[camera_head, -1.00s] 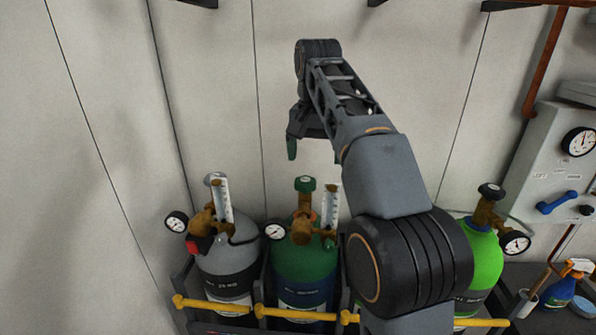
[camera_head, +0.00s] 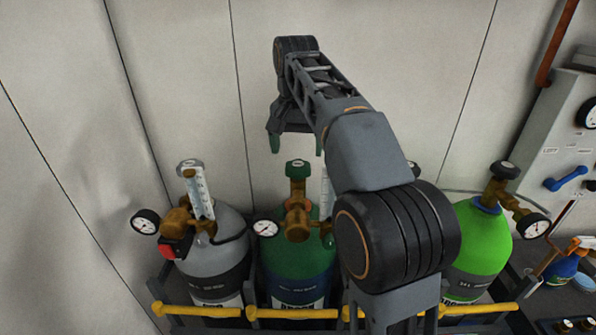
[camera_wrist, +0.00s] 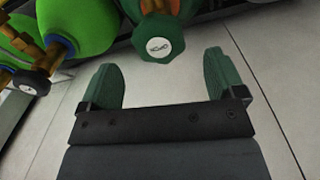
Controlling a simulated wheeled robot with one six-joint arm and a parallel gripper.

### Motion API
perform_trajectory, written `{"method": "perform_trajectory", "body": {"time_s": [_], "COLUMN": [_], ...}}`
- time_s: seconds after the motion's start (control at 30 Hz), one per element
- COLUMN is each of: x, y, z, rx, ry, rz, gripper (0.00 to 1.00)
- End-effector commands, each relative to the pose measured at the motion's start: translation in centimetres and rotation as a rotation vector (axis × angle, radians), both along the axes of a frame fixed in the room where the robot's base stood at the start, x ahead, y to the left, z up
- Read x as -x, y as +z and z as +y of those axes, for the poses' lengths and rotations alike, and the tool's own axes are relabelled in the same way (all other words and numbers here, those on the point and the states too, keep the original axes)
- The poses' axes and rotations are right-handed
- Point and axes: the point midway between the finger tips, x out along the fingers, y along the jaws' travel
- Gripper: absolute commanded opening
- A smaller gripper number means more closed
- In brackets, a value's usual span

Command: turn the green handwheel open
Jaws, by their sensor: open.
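The green handwheel (camera_head: 298,168) sits on top of the brass valve of the dark green cylinder (camera_head: 290,262). In the wrist view the handwheel (camera_wrist: 159,40) shows its white-labelled face and green rim, just beyond the fingertips and roughly centred between them. My gripper (camera_head: 296,148) points down above the handwheel in the head view, with green fingers spread apart. In the wrist view my gripper (camera_wrist: 160,75) is open and empty, and its fingers appear apart from the handwheel.
A grey cylinder (camera_head: 222,262) with a gauge (camera_head: 145,222) stands left, and a bright green cylinder (camera_head: 478,245) right. A yellow rail (camera_head: 290,313) runs in front. A wall panel (camera_head: 560,150) is at right. The wall above is bare.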

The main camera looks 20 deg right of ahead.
Motion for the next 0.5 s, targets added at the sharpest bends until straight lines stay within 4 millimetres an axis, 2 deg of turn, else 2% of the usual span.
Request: {"method": "perform_trajectory", "body": {"time_s": [0.03,0.2,0.5], "x": [0.1,0.1,0.0], "y": [-1.0,-3.2,-5.0], "z": [-0.1,-0.2,-0.3], "rx": [0.0,0.0,0.0], "ry": [-0.001,-0.003,-0.005], "rz": [0.001,0.001,0.0], "gripper": [0.89,0.89,0.89]}}
